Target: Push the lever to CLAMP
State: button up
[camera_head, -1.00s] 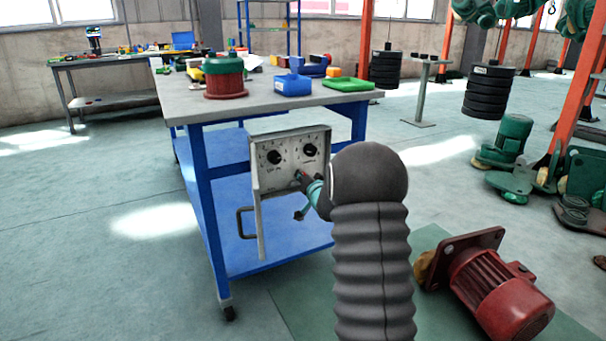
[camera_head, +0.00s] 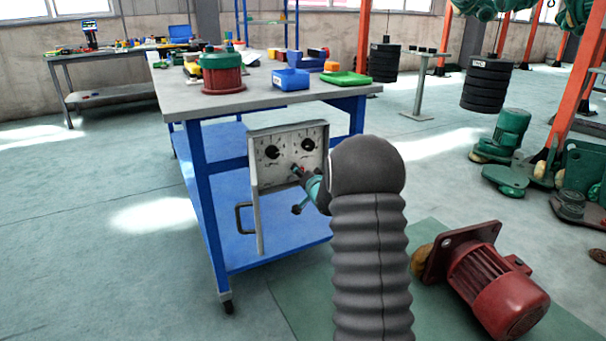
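A grey control panel (camera_head: 270,165) with two black dials is mounted on the near side of the blue workbench. A small lever with a dark knob (camera_head: 297,209) shows low on the panel's right, beside my gripper. My gripper (camera_head: 299,174) reaches to the panel's lower right, below the right dial. My own dark arm hides most of the gripper and part of the panel. A small reddish part shows at the gripper's tip. I cannot read any CLAMP label or tell whether the fingers touch the lever.
A red motor (camera_head: 490,285) lies on the floor mat at right. Floor left of the bench is clear.

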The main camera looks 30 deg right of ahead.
jog(key=s+a+r, duration=0.1)
jog(key=s, duration=1.1)
jog(key=shift+a+r, duration=0.15)
jog(key=shift+r, duration=0.15)
jog(key=shift+w, duration=0.1)
